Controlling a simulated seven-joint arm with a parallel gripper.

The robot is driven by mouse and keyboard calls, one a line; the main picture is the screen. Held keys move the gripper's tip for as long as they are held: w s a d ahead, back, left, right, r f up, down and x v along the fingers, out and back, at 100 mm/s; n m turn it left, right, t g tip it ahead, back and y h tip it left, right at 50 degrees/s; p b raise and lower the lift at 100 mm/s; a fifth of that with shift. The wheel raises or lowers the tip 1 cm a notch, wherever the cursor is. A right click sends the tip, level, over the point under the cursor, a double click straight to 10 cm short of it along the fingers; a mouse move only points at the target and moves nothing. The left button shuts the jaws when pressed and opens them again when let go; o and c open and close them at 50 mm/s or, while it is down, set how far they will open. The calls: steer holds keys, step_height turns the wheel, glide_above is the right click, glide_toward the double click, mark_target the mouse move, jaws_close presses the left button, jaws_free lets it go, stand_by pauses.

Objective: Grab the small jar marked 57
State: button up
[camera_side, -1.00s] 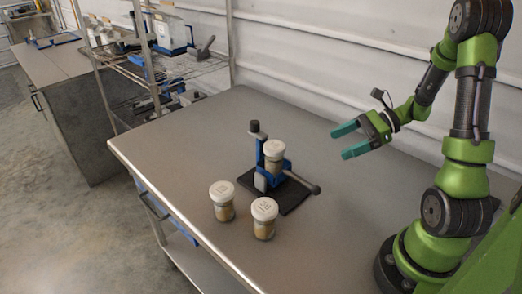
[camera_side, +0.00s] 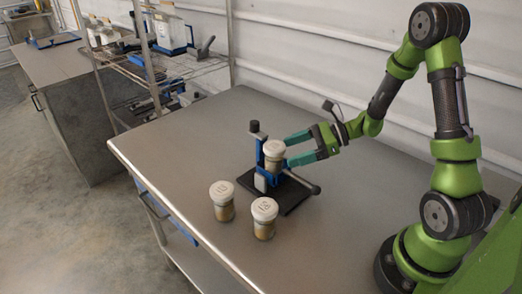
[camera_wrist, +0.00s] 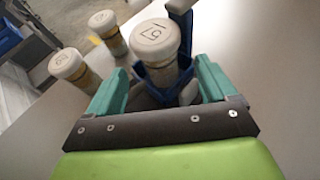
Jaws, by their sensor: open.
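Three small jars with white lids and tan contents are on the table. One jar (camera_side: 274,149) sits upright in a blue holder (camera_side: 261,182) on a dark base; it also shows in the wrist view (camera_wrist: 157,45) between my fingers. The other two jars, the left one (camera_side: 222,203) and the front one (camera_side: 264,219), stand on the bare table. The lids carry marks too blurred for me to read surely, so I cannot tell which is 57. My gripper (camera_side: 289,150) is open, its teal fingertips beside the holder jar. Whether they touch it is unclear.
A wire rack (camera_side: 185,65) with equipment stands behind at the left.

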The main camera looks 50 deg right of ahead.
mark_target(283, 153)
steer(key=shift+x, duration=1.95)
steer(key=shift+r, duration=0.1)
steer(key=c, duration=1.4)
